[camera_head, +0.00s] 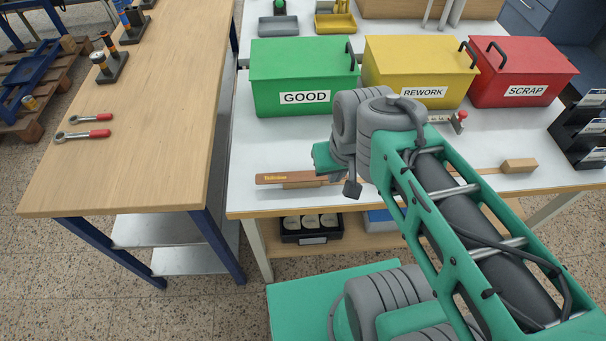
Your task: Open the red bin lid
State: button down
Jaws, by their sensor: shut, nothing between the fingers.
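The red bin (523,72), labelled SCRAP, stands at the right end of the row of bins on the white-topped bench. Its red lid lies flat and closed over the top. A black handle (496,52) stands at the lid's left side. My green and grey arm rises from the lower right, and its grey joint is in front of the green and yellow bins, left of the red bin. No part of my arm touches the red lid. I cannot make out my gripper's fingers in this view.
A green bin (300,72) labelled GOOD and a yellow bin (415,66) labelled REWORK stand left of the red bin. A black rack (580,130) stands at the right edge. A wooden strip (285,178) lies along the bench front. A wooden table (150,120) is at left.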

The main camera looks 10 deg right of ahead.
aim_at(527, 48)
jog(key=z, duration=1.6)
jog(key=k, duration=0.5)
jog(key=z, duration=1.4)
jog(key=i, duration=1.2)
jog(key=u, duration=2.15)
